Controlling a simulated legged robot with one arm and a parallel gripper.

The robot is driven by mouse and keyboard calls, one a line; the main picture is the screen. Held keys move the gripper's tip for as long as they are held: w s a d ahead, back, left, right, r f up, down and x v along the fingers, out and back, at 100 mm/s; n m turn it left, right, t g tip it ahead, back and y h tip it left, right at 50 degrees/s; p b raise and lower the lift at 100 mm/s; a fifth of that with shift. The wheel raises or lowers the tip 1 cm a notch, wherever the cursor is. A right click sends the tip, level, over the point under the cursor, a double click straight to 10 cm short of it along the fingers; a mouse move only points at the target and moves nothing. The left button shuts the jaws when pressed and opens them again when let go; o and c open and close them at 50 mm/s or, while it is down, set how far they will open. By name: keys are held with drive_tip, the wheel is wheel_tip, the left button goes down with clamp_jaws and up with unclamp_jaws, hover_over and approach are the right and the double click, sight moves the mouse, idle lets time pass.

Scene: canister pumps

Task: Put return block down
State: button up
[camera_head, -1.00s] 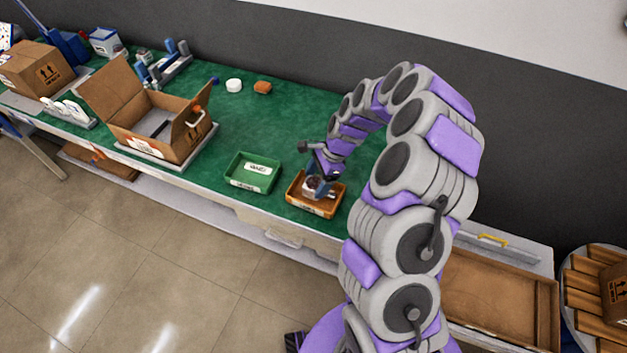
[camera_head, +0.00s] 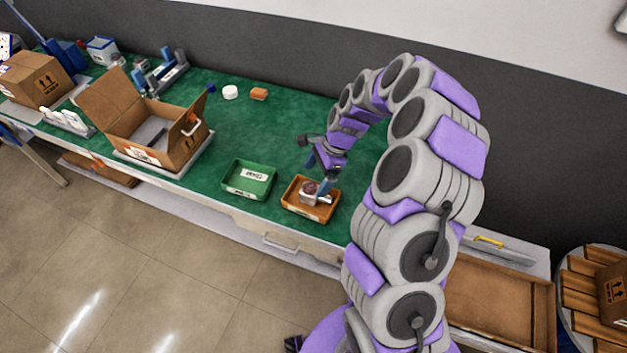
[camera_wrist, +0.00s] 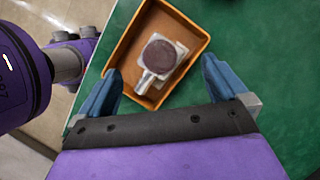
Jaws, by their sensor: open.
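The return block (camera_wrist: 160,58) is a pale metal block with a dark round top and a short stub. It lies inside the orange tray (camera_wrist: 121,49), and the wrist view shows it resting on the tray floor. In the head view the block (camera_head: 313,194) sits in the same orange tray (camera_head: 296,212) at the bench's front edge. My gripper (camera_wrist: 160,80) is open and empty, its blue fingers wide apart. In the head view my gripper (camera_head: 322,162) is above the tray, apart from the block.
A green tray (camera_head: 237,190) stands just left of the orange one. An open cardboard box (camera_head: 150,143) stands further left on the green bench (camera_head: 275,130). A white round piece (camera_head: 230,92) and an orange piece (camera_head: 258,94) lie behind. The bench middle is clear.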

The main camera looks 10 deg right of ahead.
wheel_tip(320, 180, up, 5)
drive_tip(key=shift+w+p, duration=0.1)
drive_tip(key=shift+p, duration=0.5)
drive_tip(key=s+a+r+n+h, duration=0.1)
drive_tip(key=s+a+r+n, duration=0.25)
drive_tip(key=s+r, duration=0.2)
drive_tip(key=s+a+r+n, duration=0.2)
drive_tip(key=s+r+n, duration=0.2)
drive_tip(key=r, duration=0.3)
drive_tip(key=s+d+r+n+h, duration=0.1)
drive_tip(key=s+n, duration=0.3)
drive_tip(key=s, duration=0.9)
drive_tip(key=s+d+r+n+g+h, duration=0.1)
drive_tip(key=s+n, duration=0.4)
drive_tip(key=s, duration=0.8)
wheel_tip(320, 180, up, 2)
drive_tip(key=shift+s+d+r+h, duration=0.1)
drive_tip(key=shift+s+d+h, duration=0.3)
drive_tip(key=shift+h, duration=0.4)
drive_tip(key=shift+w+n, duration=0.1)
drive_tip(key=shift+n, duration=0.15)
drive_tip(key=shift+d, duration=0.2)
